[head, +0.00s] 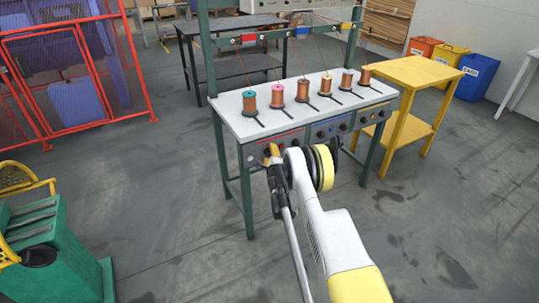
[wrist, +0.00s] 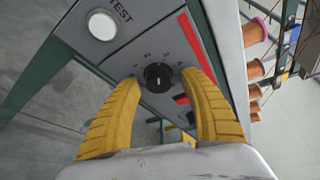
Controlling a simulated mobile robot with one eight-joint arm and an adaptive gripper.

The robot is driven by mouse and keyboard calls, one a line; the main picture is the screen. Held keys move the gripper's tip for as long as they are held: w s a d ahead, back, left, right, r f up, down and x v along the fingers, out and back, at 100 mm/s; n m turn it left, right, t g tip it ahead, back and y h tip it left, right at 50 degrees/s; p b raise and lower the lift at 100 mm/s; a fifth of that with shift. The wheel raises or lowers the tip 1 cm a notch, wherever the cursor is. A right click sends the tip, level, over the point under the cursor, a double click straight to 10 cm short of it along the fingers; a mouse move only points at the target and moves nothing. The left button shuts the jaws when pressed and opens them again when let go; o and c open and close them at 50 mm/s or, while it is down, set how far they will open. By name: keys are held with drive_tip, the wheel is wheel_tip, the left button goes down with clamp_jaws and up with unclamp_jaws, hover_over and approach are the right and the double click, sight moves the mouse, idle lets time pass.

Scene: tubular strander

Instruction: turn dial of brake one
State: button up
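A black round dial (wrist: 158,77) with a pale mark sits on a grey panel (wrist: 130,50) that has a red strip. Small markings surround the dial. My gripper (wrist: 160,80) has two yellow ribbed fingers, spread apart on either side of the dial. The fingertips are close to the panel; I cannot tell if they touch the dial. In the head view my gripper (head: 271,155) is at the front of the bench, by the leftmost panel (head: 285,142), which has red parts. My arm partly hides this area, and the dial cannot be made out there.
The bench top (head: 240,127) holds several copper spools (head: 277,96). Panels with blue (head: 328,129) and yellow parts follow to the right. A yellow table (head: 412,72) stands right; a green machine (head: 50,250) stands left.

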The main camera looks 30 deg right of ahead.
drive_tip(key=v, duration=0.7)
drive_tip(key=shift+s+a, duration=0.15)
drive_tip(key=shift+s, duration=0.1)
